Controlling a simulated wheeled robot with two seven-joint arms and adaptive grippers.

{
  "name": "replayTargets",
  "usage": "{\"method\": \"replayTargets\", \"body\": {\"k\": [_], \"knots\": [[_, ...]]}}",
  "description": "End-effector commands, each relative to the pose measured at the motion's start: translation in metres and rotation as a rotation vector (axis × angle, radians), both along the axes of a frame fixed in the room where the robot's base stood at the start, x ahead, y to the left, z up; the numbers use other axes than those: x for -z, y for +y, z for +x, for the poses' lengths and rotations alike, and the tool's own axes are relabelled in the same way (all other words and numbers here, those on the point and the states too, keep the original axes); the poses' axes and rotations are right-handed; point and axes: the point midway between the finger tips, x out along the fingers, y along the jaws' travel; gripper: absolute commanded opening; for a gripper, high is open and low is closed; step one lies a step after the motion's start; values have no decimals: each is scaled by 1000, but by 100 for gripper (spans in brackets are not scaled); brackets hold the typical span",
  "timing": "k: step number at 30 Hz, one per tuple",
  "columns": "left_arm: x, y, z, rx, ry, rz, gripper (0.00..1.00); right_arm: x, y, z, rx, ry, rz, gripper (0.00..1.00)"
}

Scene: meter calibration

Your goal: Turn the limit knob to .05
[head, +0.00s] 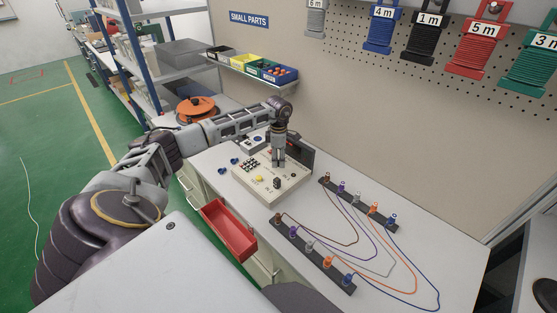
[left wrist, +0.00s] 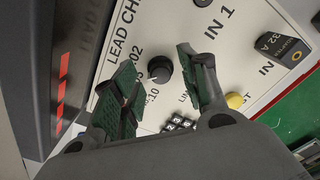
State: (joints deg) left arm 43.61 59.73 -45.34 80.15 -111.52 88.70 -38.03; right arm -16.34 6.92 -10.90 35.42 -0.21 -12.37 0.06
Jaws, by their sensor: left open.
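The limit knob (left wrist: 160,69) is a small round black knob with a white mark on its face. It sits on the white panel of the lead checker (head: 259,187), beside printed scale numbers; its exact pointer setting is too small to tell. My left gripper (head: 278,163) is over the panel, pointing down, and hides the knob in the head view. In the left wrist view the left gripper (left wrist: 158,63) is open, its green-padded fingers on either side of the knob in the picture. I cannot tell whether they touch it. My right gripper is not in view.
Two black terminal strips with coloured leads (head: 312,255) lie to the right. A red drawer (head: 228,229) stands open at the bench front.

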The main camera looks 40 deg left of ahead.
Motion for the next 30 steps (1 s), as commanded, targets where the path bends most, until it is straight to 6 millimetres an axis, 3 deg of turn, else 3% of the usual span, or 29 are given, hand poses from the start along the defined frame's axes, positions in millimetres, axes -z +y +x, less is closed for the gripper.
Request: {"method": "replayTargets", "body": {"k": [21, 30], "knots": [[-95, 0, 1, 0, -4, 0, 43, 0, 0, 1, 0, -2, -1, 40], [-112, 0, 0, 0, -1, 1, 43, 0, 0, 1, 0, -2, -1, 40]]}}
